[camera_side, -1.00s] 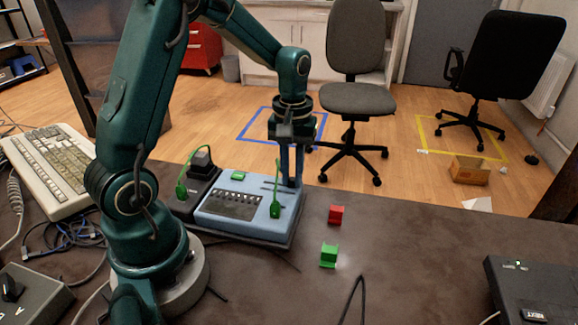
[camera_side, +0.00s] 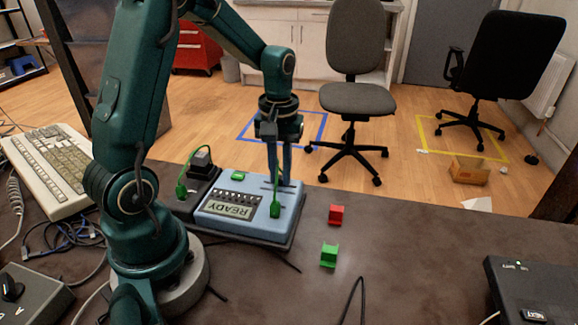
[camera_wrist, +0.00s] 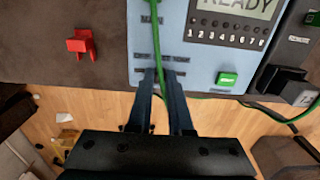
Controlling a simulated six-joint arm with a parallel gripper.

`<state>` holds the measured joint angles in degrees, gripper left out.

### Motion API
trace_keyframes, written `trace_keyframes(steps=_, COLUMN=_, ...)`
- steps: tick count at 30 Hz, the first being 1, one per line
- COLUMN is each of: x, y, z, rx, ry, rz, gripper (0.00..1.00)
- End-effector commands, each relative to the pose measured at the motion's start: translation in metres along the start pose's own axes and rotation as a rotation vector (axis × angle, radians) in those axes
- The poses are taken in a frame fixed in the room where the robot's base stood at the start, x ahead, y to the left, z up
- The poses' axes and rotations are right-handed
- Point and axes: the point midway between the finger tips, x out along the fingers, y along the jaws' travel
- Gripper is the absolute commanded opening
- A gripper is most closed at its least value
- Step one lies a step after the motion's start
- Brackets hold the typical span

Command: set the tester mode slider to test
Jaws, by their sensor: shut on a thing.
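The blue tester (camera_side: 215,218) sits on a dark base on the table, its display (camera_side: 230,208) reading READY. The display also shows upside down to the side view and upright in the wrist view (camera_wrist: 240,8). My gripper (camera_side: 280,182) points down at the tester's far right part. In the wrist view my gripper's fingertips (camera_wrist: 160,76) are close together at the tester's edge beside small dark label strips. The slider's exact position cannot be read.
A green button (camera_wrist: 227,79) is on the tester. A red block (camera_side: 336,214) and a green block (camera_side: 329,255) lie to the right. The table front is mostly clear.

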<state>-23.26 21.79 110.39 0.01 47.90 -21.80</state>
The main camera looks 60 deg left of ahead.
Motion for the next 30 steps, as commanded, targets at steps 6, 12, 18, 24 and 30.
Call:
trace_keyframes(steps=6, x=-0.001, y=0.000, z=-0.001, rx=0.001, ry=0.004, rz=0.002, gripper=0.00)
trace_keyframes(steps=12, x=-0.001, y=0.000, z=-0.001, rx=0.001, ry=0.003, rz=0.002, gripper=0.49)
trace_keyframes(steps=18, x=-0.001, y=0.000, z=0.000, rx=0.001, ry=0.002, rz=0.001, gripper=0.49)
trace_keyframes(steps=24, x=-0.018, y=0.000, z=-0.002, rx=0.001, ry=0.008, rz=0.003, gripper=0.49)
trace_keyframes(steps=30, x=-0.043, y=0.000, z=-0.001, rx=0.001, ry=0.007, rz=0.003, gripper=0.49)
